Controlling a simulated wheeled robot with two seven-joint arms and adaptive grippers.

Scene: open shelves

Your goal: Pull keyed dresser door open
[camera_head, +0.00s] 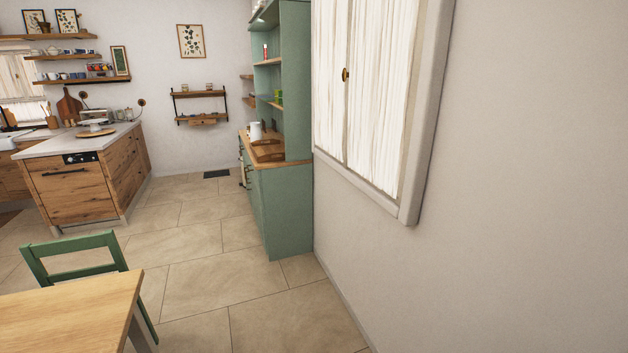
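A tall green dresser (283,208) stands against the right wall, seen from its side. It has open shelves above, a wooden counter (284,163) at mid height and a lower cabinet. I cannot make out a key or tell which door has one, and the doors look closed. Neither of my grippers is in the view.
A wooden table (72,312) and a green chair (79,257) stand at the lower left. A wooden kitchen island (77,190) stands further back left. Tiled floor (205,284) is free between them and the dresser. A curtained window (374,82) is on the right wall.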

